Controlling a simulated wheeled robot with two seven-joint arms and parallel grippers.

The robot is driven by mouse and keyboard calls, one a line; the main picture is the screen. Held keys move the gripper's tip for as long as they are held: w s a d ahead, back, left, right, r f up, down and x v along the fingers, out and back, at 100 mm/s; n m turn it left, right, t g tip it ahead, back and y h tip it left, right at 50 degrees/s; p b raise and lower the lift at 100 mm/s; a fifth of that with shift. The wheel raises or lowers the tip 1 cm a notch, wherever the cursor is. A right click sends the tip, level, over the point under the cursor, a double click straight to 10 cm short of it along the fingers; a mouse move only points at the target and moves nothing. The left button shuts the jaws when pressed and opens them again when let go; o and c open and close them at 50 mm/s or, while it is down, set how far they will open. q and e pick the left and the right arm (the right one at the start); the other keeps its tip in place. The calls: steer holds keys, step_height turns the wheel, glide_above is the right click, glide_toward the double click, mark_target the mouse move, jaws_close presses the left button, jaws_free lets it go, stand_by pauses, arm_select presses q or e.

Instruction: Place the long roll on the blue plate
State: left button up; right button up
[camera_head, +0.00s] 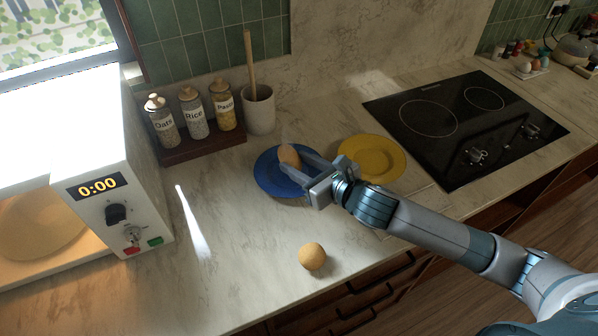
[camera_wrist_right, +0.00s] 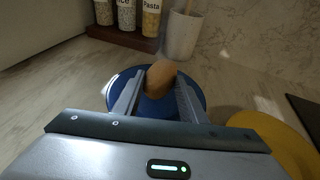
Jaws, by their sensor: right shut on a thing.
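The long roll (camera_head: 289,156) is tan and oblong. It is between the fingers of my right gripper (camera_head: 296,168), which is shut on it. The roll is over the blue plate (camera_head: 266,181); I cannot tell whether it touches the plate. In the right wrist view the roll (camera_wrist_right: 160,77) stands up between the two fingertips, with the blue plate (camera_wrist_right: 197,98) around and below it. The gripper hides part of the plate. My left gripper is not in view.
A yellow plate (camera_head: 378,163) lies to the right, and a round roll (camera_head: 312,256) sits near the counter's front edge. A cooktop (camera_head: 450,120) is at right, a microwave (camera_head: 120,190) at left. Jars (camera_head: 193,115) and a utensil crock (camera_head: 259,110) stand behind the blue plate.

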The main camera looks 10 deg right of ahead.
step_height(320, 180, down, 3)
steer(key=shift+r+p, duration=0.1)
steer(key=shift+p, duration=0.25)
steer(key=shift+f, duration=0.2)
steer(key=shift+f, duration=0.1)
steer(key=o, duration=1.1)
steer(key=shift+c, duration=0.2)
steer(key=shift+s+d+r, duration=0.2)
steer(key=shift+s+d, duration=0.05)
steer(key=shift+s, duration=0.25)
steer(key=b+v, duration=0.3)
steer(key=v, duration=0.7)
steer(key=shift+s+d+r, duration=0.2)
steer(key=shift+s+r, duration=0.05)
steer(key=shift+s, duration=0.15)
